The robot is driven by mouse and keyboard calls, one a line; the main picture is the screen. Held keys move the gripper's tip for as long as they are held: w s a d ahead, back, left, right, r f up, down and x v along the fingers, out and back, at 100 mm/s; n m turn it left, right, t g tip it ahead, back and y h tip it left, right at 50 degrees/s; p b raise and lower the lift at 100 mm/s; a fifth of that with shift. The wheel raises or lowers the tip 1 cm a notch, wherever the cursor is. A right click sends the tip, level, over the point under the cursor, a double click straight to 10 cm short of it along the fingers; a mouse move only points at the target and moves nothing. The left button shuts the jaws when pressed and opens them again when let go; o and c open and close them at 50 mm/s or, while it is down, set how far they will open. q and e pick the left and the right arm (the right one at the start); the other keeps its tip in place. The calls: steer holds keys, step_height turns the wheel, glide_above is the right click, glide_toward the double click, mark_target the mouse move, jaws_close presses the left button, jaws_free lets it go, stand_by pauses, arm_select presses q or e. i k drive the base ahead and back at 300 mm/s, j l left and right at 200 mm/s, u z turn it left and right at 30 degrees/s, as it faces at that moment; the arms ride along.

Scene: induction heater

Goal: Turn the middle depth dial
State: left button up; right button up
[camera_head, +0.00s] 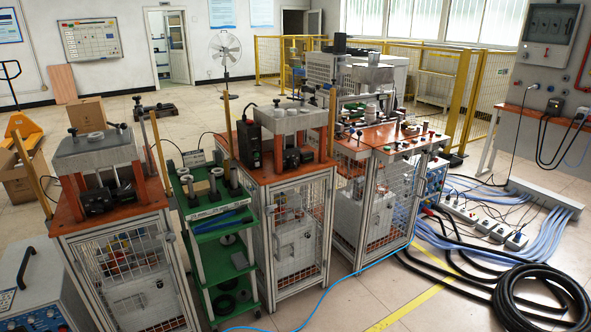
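Three heater stations stand on wire-mesh cabinets with orange-brown tops. The middle station (293,122) has a thick grey top block with small dark knobs and pale rings on it, and dark boxy parts below. The left station (97,152) has a similar grey block with dark knobs. Neither of my grippers is in view.
A green cart (225,252) stands between the left and middle cabinets. A blue hose (337,286) crosses the floor in front. Coiled black cable (541,297) and blue cables (532,222) lie at the right. Yellow fencing (462,95) stands behind. The front floor is partly clear.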

mark_target(291, 163)
steer(key=i+u, duration=0.1)
steer(key=u, duration=0.35)
steer(key=l+u, duration=0.1)
steer(key=u, duration=0.35)
steer(key=i+l+u, duration=0.1)
steer(key=u, duration=0.35)
steer(key=i+l+u, duration=0.15)
steer(key=l+u, duration=0.25)
steer(key=l, duration=0.4)
steer(key=l+u, duration=0.4)
steer(key=l, duration=0.35)
steer(key=k+l+u, duration=0.1)
steer(key=l+u, duration=0.3)
steer(key=l, duration=0.4)
